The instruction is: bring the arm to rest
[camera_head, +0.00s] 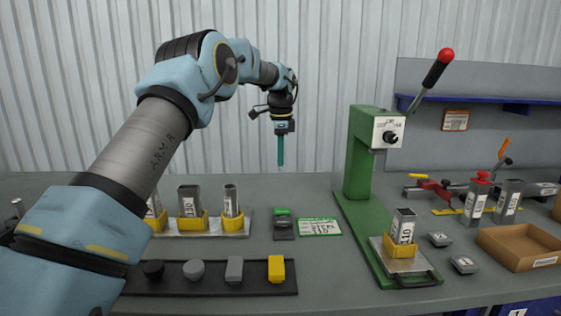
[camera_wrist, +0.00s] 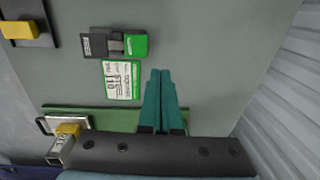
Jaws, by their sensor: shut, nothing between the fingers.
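My arm (camera_head: 145,135) reaches up from the lower left and bends over the table in the head view. My gripper (camera_head: 280,150) points down, well above the table's back part, left of the green press. In the wrist view my gripper's teal fingers (camera_wrist: 164,90) lie together, shut and empty. They touch nothing that I can see.
A green press (camera_head: 362,160) with a red-knobbed lever stands right of my gripper. A green-edged card (camera_head: 320,227) and a small green-and-black block (camera_head: 283,224) lie below. Left are several metal tubes in yellow holders (camera_head: 233,222). A cardboard tray (camera_head: 520,246) sits right.

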